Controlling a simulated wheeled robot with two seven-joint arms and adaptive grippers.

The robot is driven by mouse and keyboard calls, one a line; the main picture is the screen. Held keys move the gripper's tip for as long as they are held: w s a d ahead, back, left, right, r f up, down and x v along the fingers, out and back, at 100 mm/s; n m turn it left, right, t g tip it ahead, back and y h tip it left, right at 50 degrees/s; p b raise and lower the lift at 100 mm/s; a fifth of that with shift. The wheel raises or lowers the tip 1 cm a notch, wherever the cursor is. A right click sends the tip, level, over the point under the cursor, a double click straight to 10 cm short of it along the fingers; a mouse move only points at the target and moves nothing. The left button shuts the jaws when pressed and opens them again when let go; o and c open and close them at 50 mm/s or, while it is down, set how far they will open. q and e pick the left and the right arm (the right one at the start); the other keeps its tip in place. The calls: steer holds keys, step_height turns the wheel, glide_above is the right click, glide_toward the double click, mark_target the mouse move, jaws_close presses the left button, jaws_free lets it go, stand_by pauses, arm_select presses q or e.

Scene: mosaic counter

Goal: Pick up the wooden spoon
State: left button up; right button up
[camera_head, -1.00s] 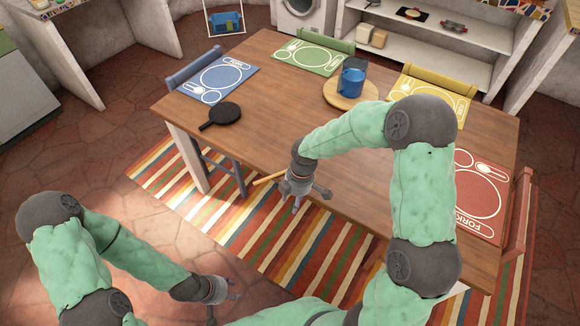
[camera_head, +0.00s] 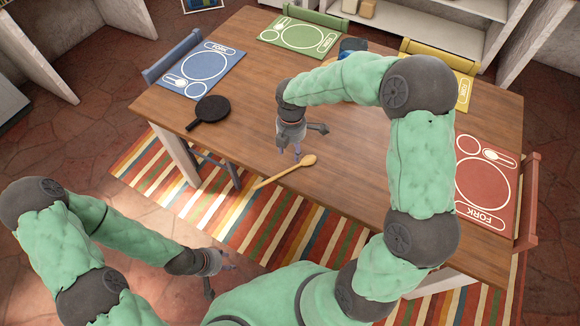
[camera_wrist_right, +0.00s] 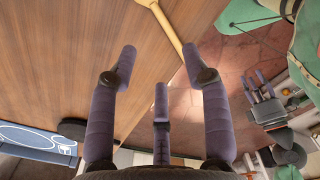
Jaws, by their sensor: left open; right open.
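The wooden spoon (camera_head: 286,172) lies at the near edge of the wooden table (camera_head: 355,190), its handle sticking out past the edge over the striped rug. In the right wrist view the spoon (camera_wrist_right: 168,28) shows at the top, beyond the fingertips, with its end cut off by the frame. My right gripper (camera_head: 298,149) is open and empty, pointing down above the table just beyond the spoon; it appears apart from it. Its spread fingers show in the right wrist view (camera_wrist_right: 157,75). My left gripper (camera_head: 222,277) is open and empty, low at the left, away from the table.
A black pan (camera_head: 211,110) lies on the table's left side. Blue (camera_head: 205,68), green (camera_head: 300,32) and red (camera_head: 487,180) placemats lie around the table. A yellow placemat and a blue cup (camera_head: 352,45) are partly hidden by my right arm. The table's middle is largely clear.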

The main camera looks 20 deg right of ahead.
mark_target(291, 168)
step_height(291, 168, down, 4)
steer(key=shift+w+r+b, duration=0.1)
steer(key=shift+r+b, duration=0.15)
steer(key=shift+b, duration=0.25)
steer(key=shift+s+a+f+b, duration=0.1)
steer(key=shift+s+f+b, duration=0.15)
steer(key=shift+f, duration=0.2)
steer(key=f, duration=0.1)
steer(key=f+b, duration=0.2)
steer(key=shift+s+a+f, duration=0.15)
steer(key=shift+s+f, duration=0.1)
steer(key=shift+f, duration=0.35)
steer(key=shift+f, duration=0.1)
jaws_close()
